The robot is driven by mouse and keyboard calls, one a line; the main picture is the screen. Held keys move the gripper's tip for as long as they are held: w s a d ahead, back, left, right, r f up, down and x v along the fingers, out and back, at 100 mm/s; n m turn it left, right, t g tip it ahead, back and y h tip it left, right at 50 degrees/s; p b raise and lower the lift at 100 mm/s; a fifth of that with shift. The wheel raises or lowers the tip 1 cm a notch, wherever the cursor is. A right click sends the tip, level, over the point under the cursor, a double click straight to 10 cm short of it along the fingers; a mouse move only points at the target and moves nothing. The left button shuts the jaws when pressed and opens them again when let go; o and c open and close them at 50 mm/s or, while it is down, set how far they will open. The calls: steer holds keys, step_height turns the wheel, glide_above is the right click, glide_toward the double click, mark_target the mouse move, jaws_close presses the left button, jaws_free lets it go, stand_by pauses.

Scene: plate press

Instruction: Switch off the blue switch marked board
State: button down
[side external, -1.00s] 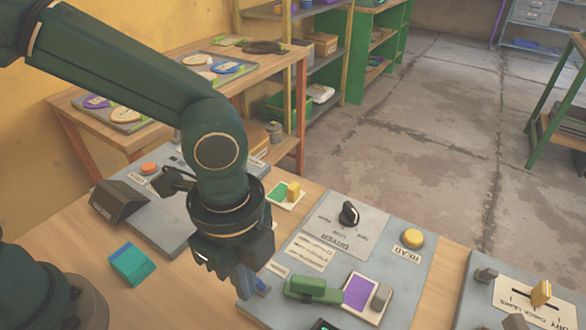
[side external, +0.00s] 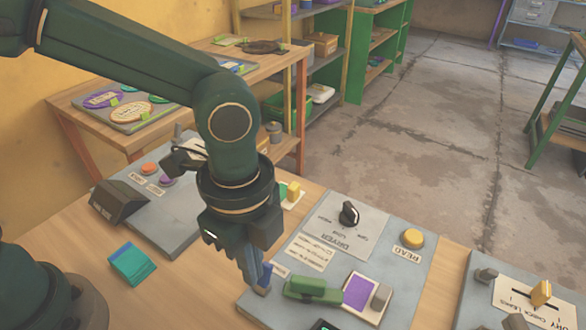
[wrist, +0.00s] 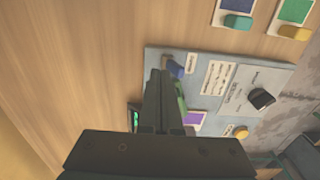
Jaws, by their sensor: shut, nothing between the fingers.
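The blue switch (side external: 265,279) stands at the near left corner of the grey dryer panel (side external: 405,275). It also shows in the wrist view (wrist: 176,68) at the panel's corner. A small white label (side external: 283,270) lies beside it; its words are too small to read. My gripper (side external: 253,284) is shut and empty, pointing down at the switch's left side. In the wrist view my fingertips (wrist: 160,72) are right beside the switch. I cannot tell whether they touch it. The fingers partly hide the switch, so its on or off position is unclear.
A green handle (side external: 313,289) lies close to the right of the switch, by a purple pad (side external: 359,292). A black knob (side external: 349,213) and a yellow button (side external: 413,238) are farther back. A dark box (side external: 118,202) sits on the left panel. Bare wood lies left of my gripper.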

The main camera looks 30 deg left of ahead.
steer(key=shift+s+r, duration=0.15)
steer(key=shift+r, duration=0.8)
steer(key=shift+s+r, duration=0.2)
steer(key=shift+r, duration=0.7)
steer(key=shift+s+r, duration=0.15)
steer(key=shift+r, duration=0.8)
steer(key=w+a+r+n+t, duration=0.1)
steer(key=a+r+n+t, duration=0.2)
steer(key=a+r+n, duration=0.5)
steer(key=s+a+f+n+t, duration=0.2)
steer(key=s+a+f+n, duration=0.3)
steer(key=a+n, duration=0.3)
steer(key=shift+a+n+t, duration=0.25)
steer(key=shift+n+t, duration=0.05)
steer(key=shift+n, duration=0.7)
